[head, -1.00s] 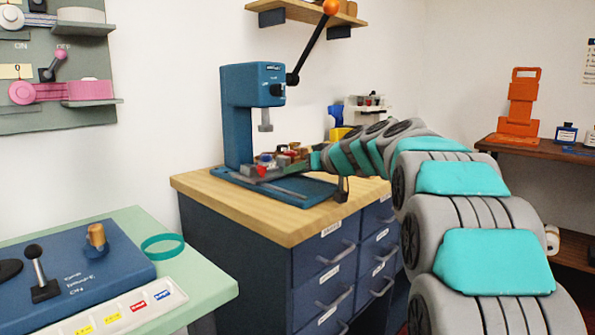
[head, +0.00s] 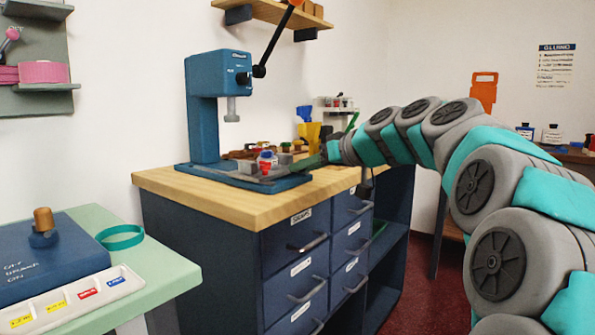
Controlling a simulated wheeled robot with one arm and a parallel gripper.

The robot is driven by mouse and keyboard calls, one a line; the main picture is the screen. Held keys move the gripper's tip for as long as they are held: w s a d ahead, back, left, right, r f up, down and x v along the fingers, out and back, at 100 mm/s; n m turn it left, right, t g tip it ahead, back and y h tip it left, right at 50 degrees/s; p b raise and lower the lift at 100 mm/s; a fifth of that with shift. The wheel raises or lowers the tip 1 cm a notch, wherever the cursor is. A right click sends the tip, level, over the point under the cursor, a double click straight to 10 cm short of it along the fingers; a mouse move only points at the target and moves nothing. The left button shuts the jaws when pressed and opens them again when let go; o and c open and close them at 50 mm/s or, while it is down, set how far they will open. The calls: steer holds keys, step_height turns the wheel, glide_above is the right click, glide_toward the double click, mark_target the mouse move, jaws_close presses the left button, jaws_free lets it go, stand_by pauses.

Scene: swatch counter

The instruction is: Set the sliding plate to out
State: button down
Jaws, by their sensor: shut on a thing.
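The blue press (head: 203,110) stands on the wooden-topped cabinet, with its ram (head: 232,108) raised above the base. The sliding plate (head: 245,178) looks like a grey strip low on the blue base (head: 290,183), reaching right of the ram. A small jar with a blue cap and red label (head: 266,161) stands on or beside the plate, right of the ram. My gripper (head: 318,160) is at the right side of the press base, at the plate's right end, shut on what appears to be the plate's end. The fingertips are small and partly hidden, so the exact contact is unclear.
Brown items (head: 240,154) lie behind the jar. A yellow bin (head: 308,133) stands behind my gripper. The press lever (head: 275,45) rises to the upper right. A green table (head: 150,275) with a blue control box (head: 50,262) is at the lower left.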

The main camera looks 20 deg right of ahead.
steer(key=shift+d, duration=0.1)
steer(key=c, duration=0.6)
jaws_free()
steer(key=shift+s, duration=0.1)
steer(key=v, duration=0.8)
